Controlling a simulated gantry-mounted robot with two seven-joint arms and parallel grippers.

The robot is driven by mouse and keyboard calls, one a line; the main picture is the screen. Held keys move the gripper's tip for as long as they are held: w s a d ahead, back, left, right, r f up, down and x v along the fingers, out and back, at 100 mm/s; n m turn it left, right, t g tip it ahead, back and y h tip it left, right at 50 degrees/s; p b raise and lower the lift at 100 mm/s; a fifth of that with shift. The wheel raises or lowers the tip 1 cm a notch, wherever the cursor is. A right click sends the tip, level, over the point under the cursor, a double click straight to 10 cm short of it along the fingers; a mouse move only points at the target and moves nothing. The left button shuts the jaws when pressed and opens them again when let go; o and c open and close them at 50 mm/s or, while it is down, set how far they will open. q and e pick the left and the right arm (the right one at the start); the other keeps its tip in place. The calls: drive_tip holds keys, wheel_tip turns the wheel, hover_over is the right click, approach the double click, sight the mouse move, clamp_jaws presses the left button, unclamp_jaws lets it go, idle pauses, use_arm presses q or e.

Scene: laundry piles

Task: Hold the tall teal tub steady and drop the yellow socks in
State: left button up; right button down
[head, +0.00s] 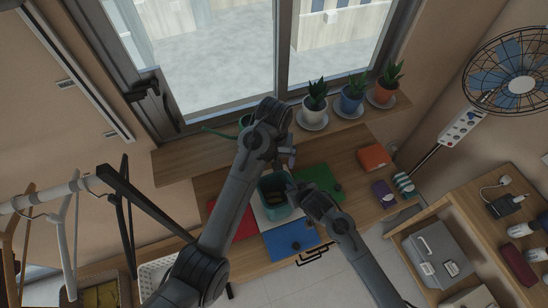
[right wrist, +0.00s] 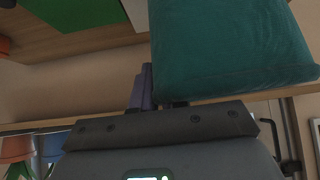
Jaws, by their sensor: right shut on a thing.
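The teal tub (head: 268,211) stands on the table among coloured mats. A dull yellowish-brown patch shows inside it, too small and dark to identify surely as the yellow socks. My right gripper (head: 291,189) is at the tub's right rim, shut on the tub wall. In the right wrist view the teal tub (right wrist: 230,45) fills the upper right, right against the gripper (right wrist: 160,104). My left gripper (head: 288,160) hangs just behind and above the tub; its fingers are too small to read.
Red (head: 230,220), green (head: 320,178) and blue (head: 288,243) mats surround the tub. An orange folded item (head: 373,157) and a purple item (head: 383,192) lie to the right. Potted plants (head: 351,100) line the sill. A white basket (head: 157,270) stands at the lower left.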

drive_tip(key=c, duration=1.1)
unclamp_jaws()
